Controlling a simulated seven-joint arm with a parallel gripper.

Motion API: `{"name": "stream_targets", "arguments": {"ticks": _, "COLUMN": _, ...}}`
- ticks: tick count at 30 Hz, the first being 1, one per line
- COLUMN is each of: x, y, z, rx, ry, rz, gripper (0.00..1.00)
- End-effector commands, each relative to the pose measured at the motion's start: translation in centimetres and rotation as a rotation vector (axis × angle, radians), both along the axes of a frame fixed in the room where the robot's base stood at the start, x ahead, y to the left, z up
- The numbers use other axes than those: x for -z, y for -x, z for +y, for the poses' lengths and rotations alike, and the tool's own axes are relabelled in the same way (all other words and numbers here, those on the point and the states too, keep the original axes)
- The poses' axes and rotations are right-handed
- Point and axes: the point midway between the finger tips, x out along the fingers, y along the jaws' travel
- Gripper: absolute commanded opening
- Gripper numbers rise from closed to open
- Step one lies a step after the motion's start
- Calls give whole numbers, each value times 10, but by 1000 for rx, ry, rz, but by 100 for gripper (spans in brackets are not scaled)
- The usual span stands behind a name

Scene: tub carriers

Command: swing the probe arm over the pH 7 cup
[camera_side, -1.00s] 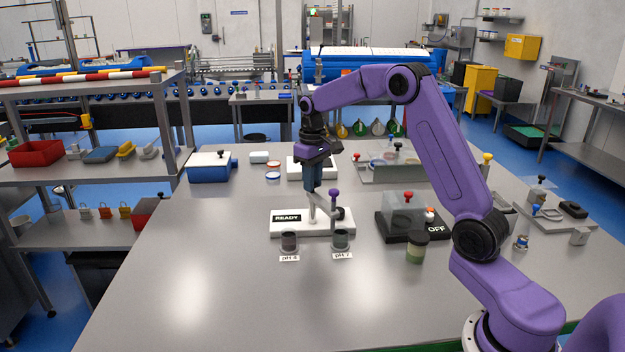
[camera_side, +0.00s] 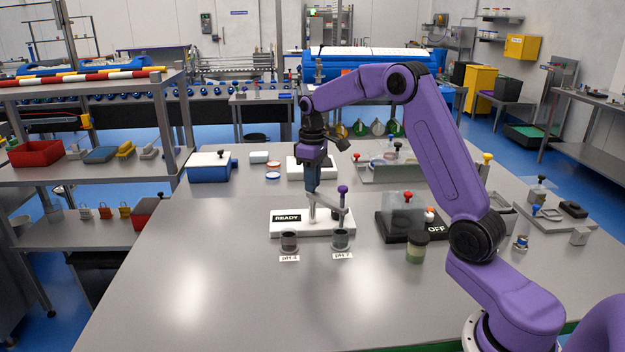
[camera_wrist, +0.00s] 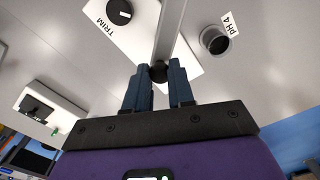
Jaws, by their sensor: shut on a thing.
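The probe arm is a thin grey bar (camera_wrist: 172,32) on a white base (camera_side: 282,229) with a READY display. It carries a purple-topped probe (camera_side: 343,189) at its right end. My gripper (camera_side: 311,188) is shut on the black knob (camera_wrist: 158,72) of the bar, as the wrist view (camera_wrist: 160,88) shows. The pH 7 cup (camera_side: 341,239) stands in front of the base's right part. The probe appears above it in the side view, but exact alignment is hard to tell. The pH 4 cup (camera_side: 289,241) stands to its left and shows in the wrist view (camera_wrist: 215,40).
A TRIM dial (camera_wrist: 119,11) sits on the base. A black unit marked OFF (camera_side: 409,232) with a clear cover and a green jar (camera_side: 416,247) stand to the right. A blue box (camera_side: 208,168) is at back left. The front left of the table is clear.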

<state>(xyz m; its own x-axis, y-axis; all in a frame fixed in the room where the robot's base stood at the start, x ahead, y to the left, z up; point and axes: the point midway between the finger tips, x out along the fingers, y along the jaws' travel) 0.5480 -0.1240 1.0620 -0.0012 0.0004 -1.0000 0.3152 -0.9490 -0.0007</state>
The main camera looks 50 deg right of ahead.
Motion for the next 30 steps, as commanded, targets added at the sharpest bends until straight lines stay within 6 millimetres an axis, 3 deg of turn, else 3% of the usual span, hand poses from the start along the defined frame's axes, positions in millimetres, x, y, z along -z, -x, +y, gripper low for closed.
{"name": "stream_targets", "arguments": {"ticks": 1, "x": -2, "y": -1, "z": 0, "rx": -3, "ry": 1, "rz": -7, "gripper": 0}}
{"name": "stream_targets", "arguments": {"ticks": 2, "x": -2, "y": -1, "z": 0, "rx": -3, "ry": 1, "rz": -7, "gripper": 30}}
{"name": "stream_targets", "arguments": {"ticks": 3, "x": -2, "y": -1, "z": 0, "rx": -3, "ry": 1, "rz": -6, "gripper": 43}}
{"name": "stream_targets", "arguments": {"ticks": 4, "x": -2, "y": -1, "z": 0, "rx": -3, "ry": 1, "rz": -6, "gripper": 48}}
{"name": "stream_targets", "arguments": {"ticks": 17, "x": -10, "y": -1, "z": 0, "rx": 0, "ry": 2, "rz": -5, "gripper": 48}}
{"name": "stream_targets", "arguments": {"ticks": 30, "x": -95, "y": -1, "z": 1, "rx": -2, "ry": 2, "rz": -8, "gripper": 48}}
